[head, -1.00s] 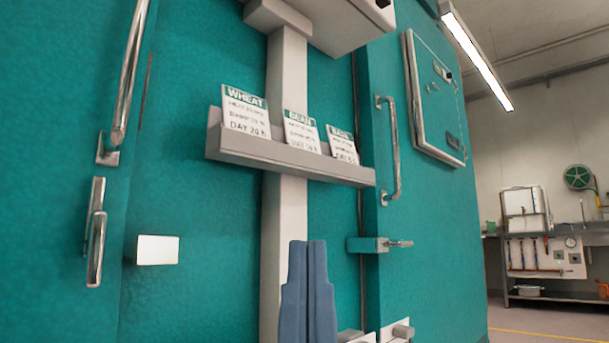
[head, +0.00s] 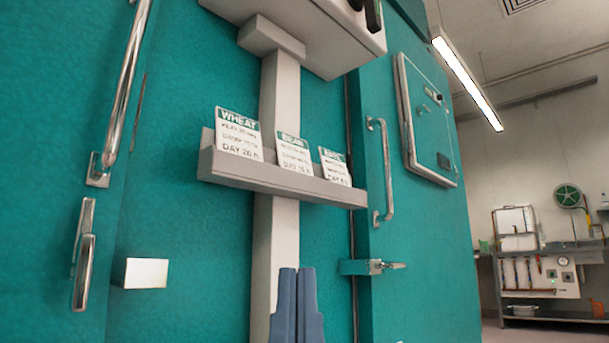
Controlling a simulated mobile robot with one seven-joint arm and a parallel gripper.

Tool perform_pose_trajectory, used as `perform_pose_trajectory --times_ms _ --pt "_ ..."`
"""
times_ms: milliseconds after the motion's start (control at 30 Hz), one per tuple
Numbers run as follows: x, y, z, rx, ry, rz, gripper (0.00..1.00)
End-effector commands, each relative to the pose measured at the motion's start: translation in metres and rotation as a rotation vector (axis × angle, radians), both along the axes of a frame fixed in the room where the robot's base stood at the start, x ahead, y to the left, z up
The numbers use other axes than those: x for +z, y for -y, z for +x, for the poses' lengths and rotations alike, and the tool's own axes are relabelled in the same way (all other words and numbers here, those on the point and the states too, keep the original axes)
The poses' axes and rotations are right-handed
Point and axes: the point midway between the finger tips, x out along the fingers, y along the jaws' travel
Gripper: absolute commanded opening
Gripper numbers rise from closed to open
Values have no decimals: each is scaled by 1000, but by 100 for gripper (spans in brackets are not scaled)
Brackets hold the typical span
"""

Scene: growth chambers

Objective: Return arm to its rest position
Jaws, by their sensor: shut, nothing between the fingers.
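My gripper (head: 297,272) shows at the bottom middle of the head view as two blue fingers pointing up. The fingers are side by side and shut, with nothing seen held in them. They stand in front of the lower part of a pale vertical post (head: 275,220) on the teal chamber front. Only the upper part of the fingers is in the picture; the rest of the arm is out of view.
A grey ledge (head: 280,184) above my gripper holds cards, including a wheat card (head: 238,135). A chamber door handle (head: 383,175) and a latch (head: 372,267) stick out to the right. A workbench (head: 556,256) stands far right.

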Motion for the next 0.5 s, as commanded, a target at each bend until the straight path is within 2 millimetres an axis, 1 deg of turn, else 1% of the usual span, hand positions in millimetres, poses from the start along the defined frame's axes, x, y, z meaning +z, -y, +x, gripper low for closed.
perform_pose_trajectory --times_ms 300,433,500 --pt "0 0 0 0 0 0 0" --pt "17 0 0 0 0 0 0" --pt "32 0 0 1 0 1 0"
